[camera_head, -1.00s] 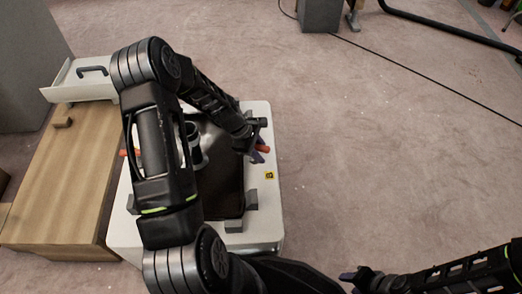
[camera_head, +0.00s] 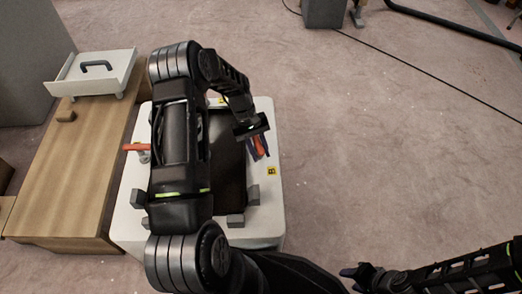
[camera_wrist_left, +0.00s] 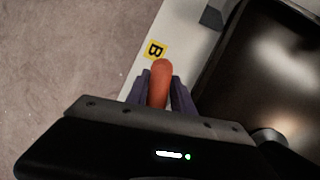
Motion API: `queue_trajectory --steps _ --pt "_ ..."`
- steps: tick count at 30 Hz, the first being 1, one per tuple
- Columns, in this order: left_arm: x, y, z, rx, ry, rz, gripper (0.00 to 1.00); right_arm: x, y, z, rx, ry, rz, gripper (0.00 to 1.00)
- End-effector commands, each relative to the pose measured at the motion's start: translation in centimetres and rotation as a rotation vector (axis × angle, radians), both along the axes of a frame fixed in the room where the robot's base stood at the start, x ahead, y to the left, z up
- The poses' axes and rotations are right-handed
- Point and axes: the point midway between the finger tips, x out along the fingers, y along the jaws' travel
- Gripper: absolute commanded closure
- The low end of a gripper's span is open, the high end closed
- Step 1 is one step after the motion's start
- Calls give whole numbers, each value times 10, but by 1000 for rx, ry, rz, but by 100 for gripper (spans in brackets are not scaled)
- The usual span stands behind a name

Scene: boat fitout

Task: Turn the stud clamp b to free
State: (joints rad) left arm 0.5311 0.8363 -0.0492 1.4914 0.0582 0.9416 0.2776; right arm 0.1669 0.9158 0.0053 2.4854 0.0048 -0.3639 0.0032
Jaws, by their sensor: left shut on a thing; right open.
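The stud clamp b shows as an orange handle (camera_wrist_left: 162,72) by the yellow "B" label (camera_wrist_left: 156,50) in the left wrist view. In the head view the handle (camera_head: 260,146) is at the right edge of the white-topped unit. My left gripper (camera_wrist_left: 160,88) is shut on the handle, with one purple finger on each side; it also shows in the head view (camera_head: 258,148). The clamp's stud and base are hidden under the gripper. My right gripper (camera_head: 365,274) is open and empty at the bottom, off the unit.
A dark panel (camera_head: 229,170) lies on the white unit (camera_head: 262,222) between grey blocks. Another orange handle (camera_head: 136,147) is at its left edge. A wooden bench (camera_head: 75,165) with a white tray (camera_head: 118,76) stands to the left.

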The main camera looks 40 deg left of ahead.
Motion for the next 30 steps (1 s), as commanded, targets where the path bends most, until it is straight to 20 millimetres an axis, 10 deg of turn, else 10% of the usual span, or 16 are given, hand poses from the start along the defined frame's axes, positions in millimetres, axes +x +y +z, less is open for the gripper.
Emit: queue_trajectory --steps 28,29,30 --pt "5 0 4 0 -23 -268 100 1 0 -2 0 -2 -1 58" --pt "5 0 4 0 -23 -268 70 1 0 -2 0 -2 -1 58" --pt "5 0 4 0 -23 -267 66 1 0 -2 0 -2 -1 58"
